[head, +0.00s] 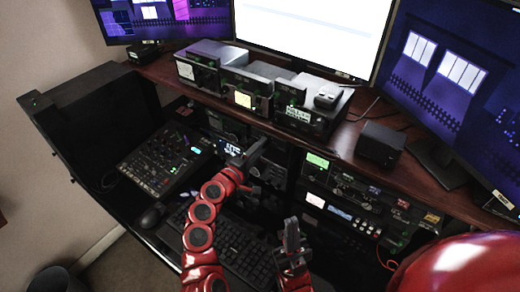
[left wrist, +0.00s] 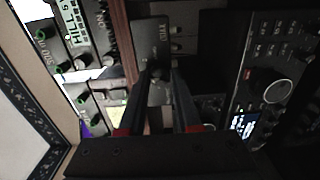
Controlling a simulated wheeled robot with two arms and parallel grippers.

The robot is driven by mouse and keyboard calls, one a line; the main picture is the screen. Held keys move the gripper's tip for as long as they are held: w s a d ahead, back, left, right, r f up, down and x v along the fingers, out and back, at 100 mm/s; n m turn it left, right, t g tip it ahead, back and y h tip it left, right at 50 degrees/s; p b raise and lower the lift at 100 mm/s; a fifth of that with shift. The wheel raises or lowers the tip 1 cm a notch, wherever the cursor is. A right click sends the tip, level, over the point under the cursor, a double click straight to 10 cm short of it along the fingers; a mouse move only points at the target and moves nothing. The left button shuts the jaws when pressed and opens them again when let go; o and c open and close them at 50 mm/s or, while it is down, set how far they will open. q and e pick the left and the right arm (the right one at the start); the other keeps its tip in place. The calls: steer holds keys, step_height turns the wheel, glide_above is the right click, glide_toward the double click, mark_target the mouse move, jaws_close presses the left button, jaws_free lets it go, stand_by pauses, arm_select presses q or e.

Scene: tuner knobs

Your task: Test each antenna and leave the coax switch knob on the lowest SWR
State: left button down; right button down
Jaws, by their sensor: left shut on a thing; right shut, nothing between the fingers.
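In the left wrist view a small dark grey box (left wrist: 160,35) with faint lettering, apparently the coax switch, sits between the fingers' far ends. My left gripper (left wrist: 163,78) is shut on its dark knob (left wrist: 157,71); the fingers hide most of the knob and its pointer direction cannot be read. In the head view my left gripper (head: 256,150) is at the front of the desk's edge, covering the switch. My right gripper (head: 291,236) is shut and empty above the keyboard. A lit cream meter (head: 243,99) shows on a shelf unit; its needle is too small to read.
Several radio units stand on the wooden desk (head: 345,135), with a black box (head: 381,144) at right. Below are a mixer (head: 167,160), a keyboard (head: 240,245), a mouse (head: 151,216) and a rack with a green display (head: 317,161). Monitors line the back.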

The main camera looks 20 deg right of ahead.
arm_select(q)
steer(key=c, duration=0.6)
jaws_free()
steer(key=b+v, duration=0.4)
steer(key=v, duration=1.3)
steer(key=shift+s+a, duration=0.2)
steer(key=shift+f, duration=0.1)
stand_by(1.1)
